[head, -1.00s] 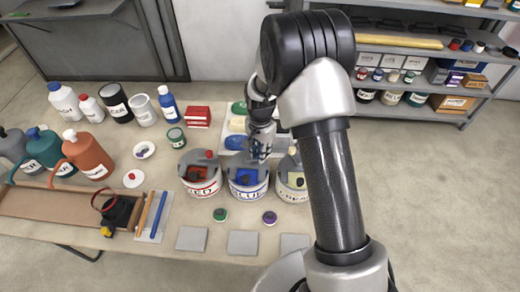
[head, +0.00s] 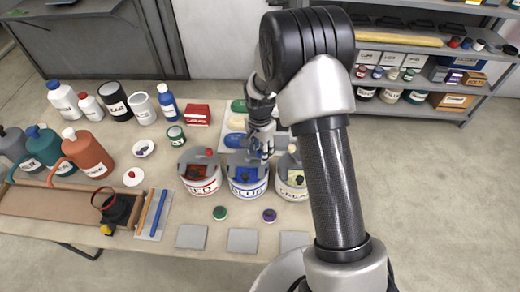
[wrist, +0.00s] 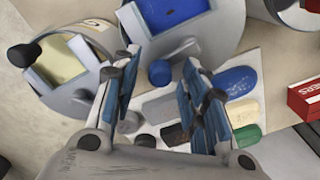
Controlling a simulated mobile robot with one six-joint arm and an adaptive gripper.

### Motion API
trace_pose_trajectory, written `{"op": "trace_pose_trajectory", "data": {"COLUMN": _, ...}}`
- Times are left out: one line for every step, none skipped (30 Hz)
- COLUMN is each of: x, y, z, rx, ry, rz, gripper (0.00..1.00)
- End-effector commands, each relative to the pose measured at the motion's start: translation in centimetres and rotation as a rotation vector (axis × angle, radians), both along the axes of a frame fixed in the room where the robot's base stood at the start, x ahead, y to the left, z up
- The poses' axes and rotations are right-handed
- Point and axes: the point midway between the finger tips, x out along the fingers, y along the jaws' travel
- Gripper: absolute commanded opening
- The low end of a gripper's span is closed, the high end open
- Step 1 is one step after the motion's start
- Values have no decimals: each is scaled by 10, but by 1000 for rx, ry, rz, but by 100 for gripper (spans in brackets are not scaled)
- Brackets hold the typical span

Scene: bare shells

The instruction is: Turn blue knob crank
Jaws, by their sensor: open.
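The blue paint pot (head: 247,188) stands between the red and cream pots, its blue paint showing through the lid opening. Its blue knob (wrist: 160,72) stands on the grey crank arm (wrist: 172,52) in the wrist view. My gripper (wrist: 161,84) is open, with its blue-padded fingers on either side of the knob and a gap to each. I cannot tell how far down the fingers reach along the knob. In the head view my gripper (head: 263,150) is over the rear of the blue pot and hides its knob.
The red pot (head: 201,186) stands close on the left and the cream pot (head: 292,191) close on the right. A palette with colour swatches (wrist: 243,115) lies behind the blue pot. A red box (wrist: 306,100) lies beyond it.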

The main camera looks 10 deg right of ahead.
Motion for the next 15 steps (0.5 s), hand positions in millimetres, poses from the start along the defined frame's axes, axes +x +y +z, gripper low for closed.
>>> {"op": "trace_pose_trajectory", "data": {"x": 0, "y": 0, "z": 0, "rx": 0, "ry": 0, "rz": 0, "gripper": 40}}
{"op": "trace_pose_trajectory", "data": {"x": 0, "y": 0, "z": 0, "rx": 0, "ry": 0, "rz": 0, "gripper": 40}}
{"op": "trace_pose_trajectory", "data": {"x": 0, "y": 0, "z": 0, "rx": 0, "ry": 0, "rz": 0, "gripper": 40}}
{"op": "trace_pose_trajectory", "data": {"x": 0, "y": 0, "z": 0, "rx": 0, "ry": 0, "rz": 0, "gripper": 40}}
{"op": "trace_pose_trajectory", "data": {"x": 0, "y": 0, "z": 0, "rx": 0, "ry": 0, "rz": 0, "gripper": 40}}
{"op": "trace_pose_trajectory", "data": {"x": 0, "y": 0, "z": 1, "rx": 1, "ry": -1, "rz": 0, "gripper": 40}}
{"op": "trace_pose_trajectory", "data": {"x": 0, "y": 0, "z": 2, "rx": 0, "ry": -1, "rz": 0, "gripper": 40}}
{"op": "trace_pose_trajectory", "data": {"x": 1, "y": 0, "z": 3, "rx": 0, "ry": -1, "rz": 0, "gripper": 40}}
{"op": "trace_pose_trajectory", "data": {"x": 1, "y": 0, "z": 7, "rx": 0, "ry": -2, "rz": 0, "gripper": 40}}
{"op": "trace_pose_trajectory", "data": {"x": 1, "y": 0, "z": 10, "rx": 0, "ry": -4, "rz": 0, "gripper": 40}}
{"op": "trace_pose_trajectory", "data": {"x": 2, "y": 0, "z": 14, "rx": 0, "ry": -5, "rz": 0, "gripper": 40}}
{"op": "trace_pose_trajectory", "data": {"x": 1, "y": 0, "z": 20, "rx": 1, "ry": -4, "rz": 0, "gripper": 40}}
{"op": "trace_pose_trajectory", "data": {"x": 2, "y": 0, "z": 26, "rx": 0, "ry": -6, "rz": 0, "gripper": 40}}
{"op": "trace_pose_trajectory", "data": {"x": 2, "y": 0, "z": 33, "rx": 0, "ry": -6, "rz": 0, "gripper": 40}}
{"op": "trace_pose_trajectory", "data": {"x": 2, "y": 0, "z": 41, "rx": 0, "ry": -6, "rz": 0, "gripper": 40}}
